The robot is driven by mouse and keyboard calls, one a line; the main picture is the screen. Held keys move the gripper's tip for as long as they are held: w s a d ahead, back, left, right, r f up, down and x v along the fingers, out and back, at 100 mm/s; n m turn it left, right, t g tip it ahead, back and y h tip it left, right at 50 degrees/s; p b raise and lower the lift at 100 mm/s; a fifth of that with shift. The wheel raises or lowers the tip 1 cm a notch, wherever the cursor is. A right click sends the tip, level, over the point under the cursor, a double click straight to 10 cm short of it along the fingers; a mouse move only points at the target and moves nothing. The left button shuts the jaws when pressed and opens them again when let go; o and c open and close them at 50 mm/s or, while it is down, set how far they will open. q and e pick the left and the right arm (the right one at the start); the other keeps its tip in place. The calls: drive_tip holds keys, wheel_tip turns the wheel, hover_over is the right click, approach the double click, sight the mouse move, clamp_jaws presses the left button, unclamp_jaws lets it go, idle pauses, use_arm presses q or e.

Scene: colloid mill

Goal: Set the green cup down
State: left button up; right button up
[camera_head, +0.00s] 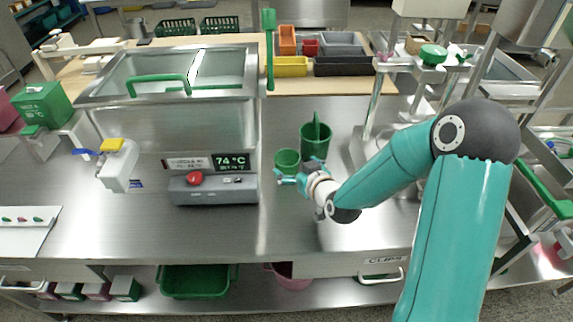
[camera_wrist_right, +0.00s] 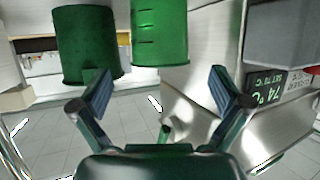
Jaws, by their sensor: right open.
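A small green cup (camera_head: 287,161) stands upright on the steel bench, just right of the temperature display. A taller green container (camera_head: 316,142) with a green tool upright in it stands behind it to the right. My right gripper (camera_head: 301,172) is open, low over the bench, in front of the small cup. In the right wrist view, the fingers of my right gripper (camera_wrist_right: 161,82) are spread with nothing between them. A green cup with marks (camera_wrist_right: 159,33) is beyond the fingertips, and a wider green container (camera_wrist_right: 88,45) is to its left. My left gripper is not in view.
A steel tank (camera_head: 170,120) with a green handle stands to the left, with a grey control box (camera_head: 213,190) bearing a red button and a 74 °C display (camera_head: 231,162). Coloured bins (camera_head: 341,66) sit at the back. The bench front is mostly clear.

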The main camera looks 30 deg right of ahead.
sight(282, 156)
drive_tip(key=shift+p+x, duration=0.85)
drive_tip(key=shift+x, duration=1.5)
drive_tip(key=shift+w+d+f, duration=0.1)
drive_tip(key=shift+w+f, duration=0.05)
drive_tip(key=shift+w, duration=0.45)
drive_tip(key=c, duration=1.4)
